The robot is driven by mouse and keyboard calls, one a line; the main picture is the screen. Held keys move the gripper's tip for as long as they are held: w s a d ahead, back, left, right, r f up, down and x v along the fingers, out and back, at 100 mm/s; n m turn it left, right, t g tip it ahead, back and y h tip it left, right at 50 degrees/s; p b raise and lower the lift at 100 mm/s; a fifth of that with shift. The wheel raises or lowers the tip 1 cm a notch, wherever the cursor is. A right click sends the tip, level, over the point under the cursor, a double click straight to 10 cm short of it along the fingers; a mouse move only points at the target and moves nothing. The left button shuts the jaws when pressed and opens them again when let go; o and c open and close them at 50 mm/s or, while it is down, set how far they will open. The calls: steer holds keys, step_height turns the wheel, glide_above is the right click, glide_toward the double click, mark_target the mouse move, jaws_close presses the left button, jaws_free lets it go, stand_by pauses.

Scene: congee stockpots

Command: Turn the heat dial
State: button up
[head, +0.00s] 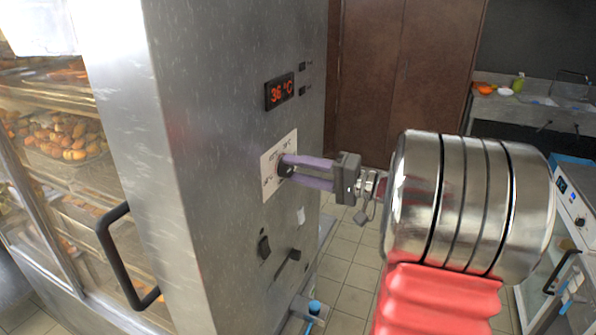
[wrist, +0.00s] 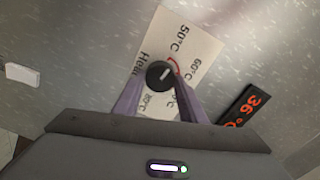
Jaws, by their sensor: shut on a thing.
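The heat dial (wrist: 159,74) is a small round black knob with a short white mark, on a white label plate (wrist: 187,36). The mark slants to the upper right in the wrist view, close to a red arc. The plate reads "Heat", 50°C and 60°C; lower labels are partly hidden by my fingers. In the head view the dial (head: 285,168) sits on the steel cabinet's side. My gripper (head: 290,170) is shut on the dial, one purple finger on each side; it also shows in the wrist view (wrist: 158,84). A red-lit display (head: 279,92) above the plate reads 36 °C.
The steel cabinet (head: 225,130) has glass-fronted food shelves and a black door handle (head: 128,255) at left. A black switch (head: 264,247) and a lever (head: 290,260) sit below the dial. A counter (head: 535,108) with fruit stands at back right. Tiled floor (head: 345,265) shows between.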

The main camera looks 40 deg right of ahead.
steer(key=shift+f+n, duration=0.25)
steer(key=shift+n, duration=0.85)
steer(key=o, duration=1.1)
steer(key=shift+r, duration=0.15)
steer(key=shift+c, duration=0.2)
steer(key=v, duration=1.4)
steer(key=shift+w, duration=0.1)
